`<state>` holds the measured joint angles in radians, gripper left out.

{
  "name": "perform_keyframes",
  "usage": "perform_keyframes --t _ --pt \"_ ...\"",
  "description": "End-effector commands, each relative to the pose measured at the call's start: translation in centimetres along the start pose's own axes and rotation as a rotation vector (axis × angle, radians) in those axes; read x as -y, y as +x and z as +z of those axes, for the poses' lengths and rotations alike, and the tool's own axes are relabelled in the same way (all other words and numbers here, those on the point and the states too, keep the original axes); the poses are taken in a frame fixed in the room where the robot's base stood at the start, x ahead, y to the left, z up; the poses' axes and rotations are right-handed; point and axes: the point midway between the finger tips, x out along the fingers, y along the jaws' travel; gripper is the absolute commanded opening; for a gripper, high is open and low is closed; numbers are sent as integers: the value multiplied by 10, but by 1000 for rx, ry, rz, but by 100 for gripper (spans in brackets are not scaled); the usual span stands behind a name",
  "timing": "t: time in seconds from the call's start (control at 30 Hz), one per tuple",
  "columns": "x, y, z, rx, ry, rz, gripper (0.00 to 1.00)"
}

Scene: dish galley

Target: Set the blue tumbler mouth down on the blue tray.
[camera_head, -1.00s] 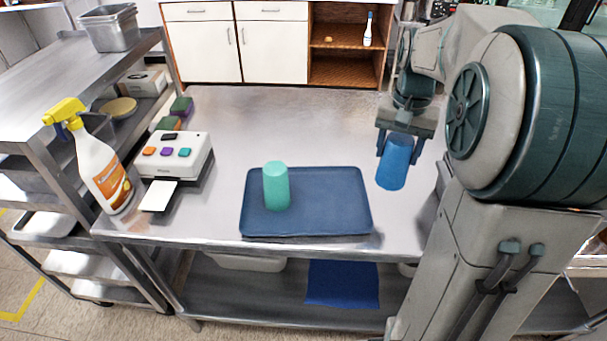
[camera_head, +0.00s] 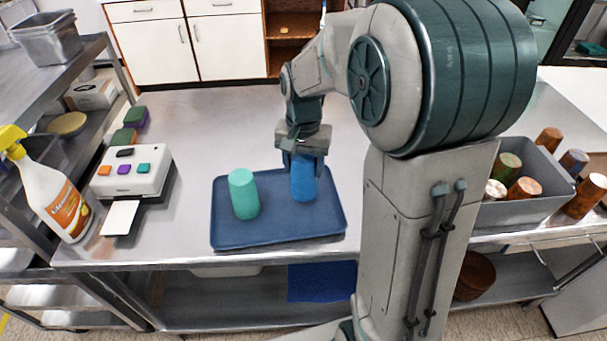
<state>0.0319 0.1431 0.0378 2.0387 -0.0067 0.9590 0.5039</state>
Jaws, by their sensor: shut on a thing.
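The blue tumbler (camera_head: 304,185) is upright over the right part of the blue tray (camera_head: 275,233). My gripper (camera_head: 302,160) is shut on its upper part from above, and the fingers hide its top end. The tumbler's lower end appears at or just above the tray; I cannot tell whether it touches. Which end is its mouth is not clear. A teal tumbler (camera_head: 243,194) stands on the left part of the tray with a closed end up, apart from the blue one.
A label printer (camera_head: 133,172) and a spray bottle (camera_head: 50,195) stand left of the tray. A grey bin (camera_head: 525,208) with several tumblers is at the right, beyond my arm. The counter behind the tray is clear.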

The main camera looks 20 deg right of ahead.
Motion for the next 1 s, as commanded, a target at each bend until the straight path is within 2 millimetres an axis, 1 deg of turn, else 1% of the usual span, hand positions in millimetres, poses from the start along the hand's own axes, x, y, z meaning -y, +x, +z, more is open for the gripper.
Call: perform_keyframes --t 0.2,0.27,0.67,0.7,0.73,0.77,1.0 --pt "1 31 1 4 -1 2 33" --pt "1 36 1 4 -1 2 33" --pt "1 43 1 1 -3 1 33" --pt "1 42 1 1 -3 1 64" --pt "1 42 1 1 -3 1 73" --pt "1 42 1 1 -3 1 78" --pt "1 41 1 1 -3 1 78"
